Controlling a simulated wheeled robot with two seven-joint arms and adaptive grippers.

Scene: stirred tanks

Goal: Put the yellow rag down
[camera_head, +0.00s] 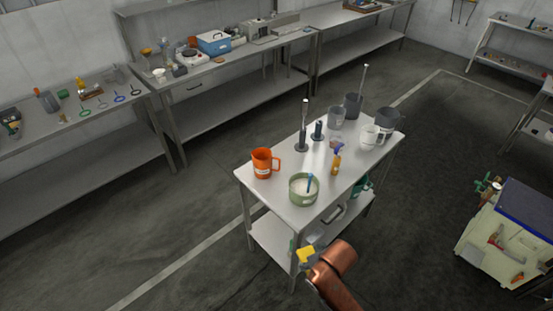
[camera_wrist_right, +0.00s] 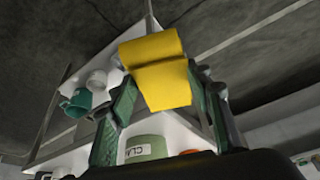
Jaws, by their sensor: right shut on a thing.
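The yellow rag (camera_head: 306,254) hangs folded in my right gripper, near the front edge of the small table in the head view. In the right wrist view the yellow rag (camera_wrist_right: 160,75) sits between the two fingers of my right gripper (camera_wrist_right: 165,95), which is shut on it. The gripper's copper-coloured arm comes in from the bottom in the head view. The rag looks clear of the small table (camera_head: 258,192), beside its near corner. My left gripper is not in view.
On the small table stand an orange mug (camera_head: 263,163), a green pot (camera_head: 303,189), a spray bottle (camera_head: 336,162), a white pitcher (camera_head: 370,137) and several grey vessels. A yellow cart (camera_head: 485,248) stands at right. Workbenches line the back wall. The table's front right top has some bare room.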

